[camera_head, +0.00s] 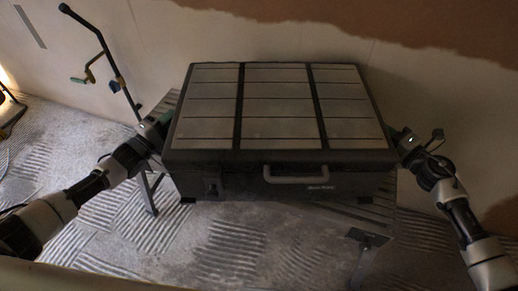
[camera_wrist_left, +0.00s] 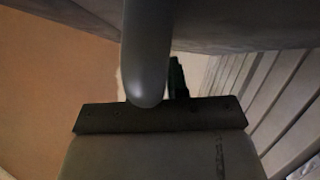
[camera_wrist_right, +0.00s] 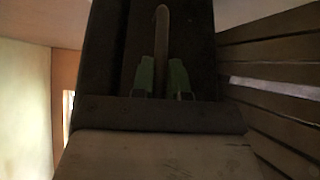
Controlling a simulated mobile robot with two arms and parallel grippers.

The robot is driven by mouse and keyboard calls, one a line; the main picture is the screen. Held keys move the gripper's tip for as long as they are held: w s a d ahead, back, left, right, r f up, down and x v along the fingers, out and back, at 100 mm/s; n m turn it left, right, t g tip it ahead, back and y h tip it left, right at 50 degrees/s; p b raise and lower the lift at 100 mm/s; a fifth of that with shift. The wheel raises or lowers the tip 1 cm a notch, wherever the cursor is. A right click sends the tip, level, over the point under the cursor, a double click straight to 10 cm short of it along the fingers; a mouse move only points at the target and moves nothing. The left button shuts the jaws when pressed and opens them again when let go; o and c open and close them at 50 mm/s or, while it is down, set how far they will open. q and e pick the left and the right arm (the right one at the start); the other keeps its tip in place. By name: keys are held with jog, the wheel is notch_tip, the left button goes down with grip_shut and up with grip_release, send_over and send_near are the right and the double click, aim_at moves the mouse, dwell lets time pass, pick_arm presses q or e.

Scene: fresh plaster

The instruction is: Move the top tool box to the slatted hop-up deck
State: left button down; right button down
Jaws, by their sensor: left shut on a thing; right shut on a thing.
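The tool box (camera_head: 292,186) is a wide dark case with a pale panelled lid and a grey front handle. It is level over the slatted hop-up deck (camera_head: 345,215) and hides most of it. I cannot tell whether it touches the slats. My left gripper (camera_head: 163,124) is shut on the box's left side; in the left wrist view a grey side handle (camera_wrist_left: 147,50) hides most of the fingers. My right gripper (camera_wrist_right: 162,78) is shut on the right side handle (camera_wrist_right: 162,40), with green fingers on both sides of it. No second tool box shows.
The deck stands on metal legs (camera_head: 149,195) on a streaked grey floor (camera_head: 235,245). The partly plastered wall (camera_head: 290,40) is close behind. A dark pole with a crank-like handle (camera_head: 105,50) leans at the left. Floor in front is clear.

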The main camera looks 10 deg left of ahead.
pick_arm(q)
jog(key=shift+f+b, duration=0.55)
jog(key=shift+b, duration=0.05)
pick_arm(e)
jog(key=shift+w+d+f, duration=0.1)
jog(key=shift+f, duration=0.45)
pick_arm(q)
jog(key=c, duration=1.5)
grip_release()
jog(key=shift+f, duration=0.15)
pick_arm(e)
jog(key=c, duration=1.5)
grip_release()
jog(key=shift+f, duration=0.1)
pick_arm(q)
jog(key=o, duration=0.4)
pick_arm(e)
jog(key=o, duration=0.4)
pick_arm(q)
jog(key=shift+s, duration=0.1)
jog(key=v, duration=1.2)
jog(key=shift+a, duration=0.1)
pick_arm(e)
jog(key=v, duration=1.2)
